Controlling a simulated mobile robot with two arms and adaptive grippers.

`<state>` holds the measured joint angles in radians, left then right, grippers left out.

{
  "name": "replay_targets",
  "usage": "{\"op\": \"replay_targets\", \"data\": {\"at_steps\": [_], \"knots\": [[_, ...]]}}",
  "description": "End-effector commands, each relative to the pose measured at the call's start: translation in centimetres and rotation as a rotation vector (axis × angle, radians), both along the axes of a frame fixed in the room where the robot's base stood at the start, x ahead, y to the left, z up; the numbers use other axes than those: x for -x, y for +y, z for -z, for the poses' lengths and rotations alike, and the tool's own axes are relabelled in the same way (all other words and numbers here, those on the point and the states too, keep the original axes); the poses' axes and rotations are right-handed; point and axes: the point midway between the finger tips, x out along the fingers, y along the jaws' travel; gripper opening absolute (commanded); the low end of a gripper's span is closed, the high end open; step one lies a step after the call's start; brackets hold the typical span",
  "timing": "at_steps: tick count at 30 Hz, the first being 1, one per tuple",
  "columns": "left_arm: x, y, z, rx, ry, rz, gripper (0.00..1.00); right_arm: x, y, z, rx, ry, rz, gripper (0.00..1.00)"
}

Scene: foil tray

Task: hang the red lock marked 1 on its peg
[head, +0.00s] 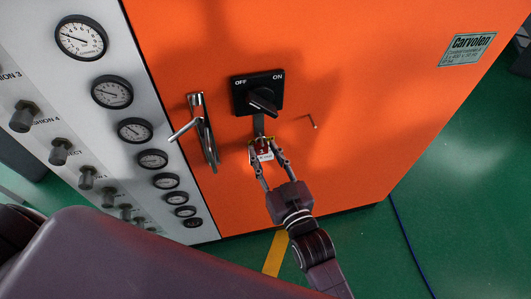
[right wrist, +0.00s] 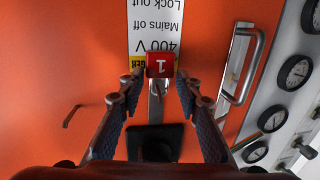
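The red lock (right wrist: 160,65) marked 1 appears to hang by its metal shackle below the black OFF/ON switch (head: 257,92) on the orange cabinet. It also shows in the head view (head: 263,149), partly covered by the fingers. My right gripper (right wrist: 159,78) has a finger on each side of the lock, with a small gap showing on both sides, so it looks open around it. A thin peg (head: 313,121) sticks out of the cabinet right of the switch; it also shows at the left of the right wrist view (right wrist: 72,116). My left gripper is not in view.
A metal door handle (head: 203,132) projects from the cabinet just left of the lock. A white label (right wrist: 155,25) lies behind the lock. A grey panel of gauges (head: 136,130) and knobs stands at left.

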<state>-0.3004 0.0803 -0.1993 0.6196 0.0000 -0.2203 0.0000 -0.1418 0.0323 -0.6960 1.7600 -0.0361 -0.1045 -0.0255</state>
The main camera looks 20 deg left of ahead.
Motion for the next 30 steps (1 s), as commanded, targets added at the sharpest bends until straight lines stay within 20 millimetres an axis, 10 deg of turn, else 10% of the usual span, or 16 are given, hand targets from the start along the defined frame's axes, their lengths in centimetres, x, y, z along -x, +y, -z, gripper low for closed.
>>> {"op": "replay_targets", "data": {"at_steps": [14,30], "knots": [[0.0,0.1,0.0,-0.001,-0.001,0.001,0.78,0.3,-0.3,0.1,0.001,0.002,0.000,0.48],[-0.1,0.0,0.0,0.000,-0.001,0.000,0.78,8.0,-6.6,-0.3,0.002,0.002,0.000,0.48]]}}
